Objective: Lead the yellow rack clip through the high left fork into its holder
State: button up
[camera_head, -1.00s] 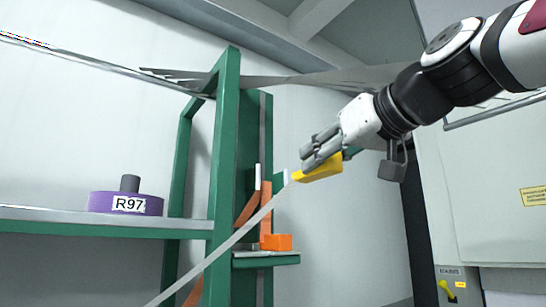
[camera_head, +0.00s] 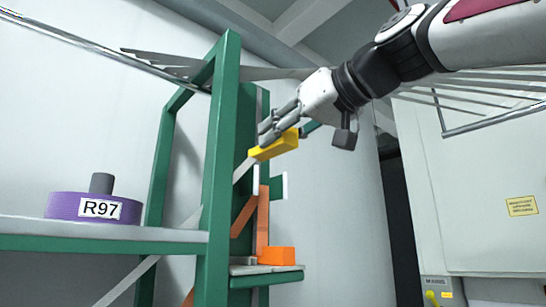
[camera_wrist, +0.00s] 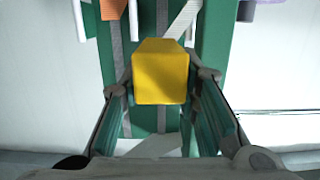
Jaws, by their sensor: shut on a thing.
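My gripper (camera_head: 268,135) is shut on the yellow rack clip (camera_head: 273,147), high beside the green frame. The clip also shows between the fingers in the wrist view (camera_wrist: 160,75). A pale webbing strap (camera_head: 130,281) runs from the clip down to the left, passing behind the front green post. A green bracket with two white-tipped prongs, seemingly a fork (camera_head: 285,185), is just below the clip; the clip is apart from it. An orange block (camera_head: 278,255) sits on a small green-edged ledge below; I cannot tell whether it is the holder.
The front green post (camera_head: 219,170) stands close left of the clip. Orange bars (camera_head: 263,215) rise by the ledge. A purple spool marked R97 (camera_head: 75,206) sits on a shelf (camera_head: 150,234) at left. Grey strips cross behind above. Open room lies right of the ledge.

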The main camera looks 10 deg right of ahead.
jog(key=shift+w+a+r+p, duration=0.45)
jog(key=shift+w+a, duration=0.15)
jog(key=shift+w, duration=0.3)
jog(key=shift+w+a+r+p, duration=0.3)
jog(key=shift+w+a+p, duration=0.25)
jog(key=shift+w, duration=0.3)
jog(key=shift+w+a+r+p, duration=0.4)
jog(key=shift+w+a, duration=0.25)
jog(key=shift+w, duration=0.25)
jog(key=shift+r+p+x, duration=0.25)
jog(key=shift+p+x, duration=0.35)
jog(key=shift+x, duration=1.05)
jog(key=b, duration=0.5)
send_over(243, 268)
jog(key=shift+f, duration=5.2)
jog(key=shift+f+b, duration=4.3)
jog(key=shift+f, duration=1.1)
jog(key=o, duration=1.3)
jog(key=shift+c, duration=0.2)
jog(key=shift+s, duration=0.15)
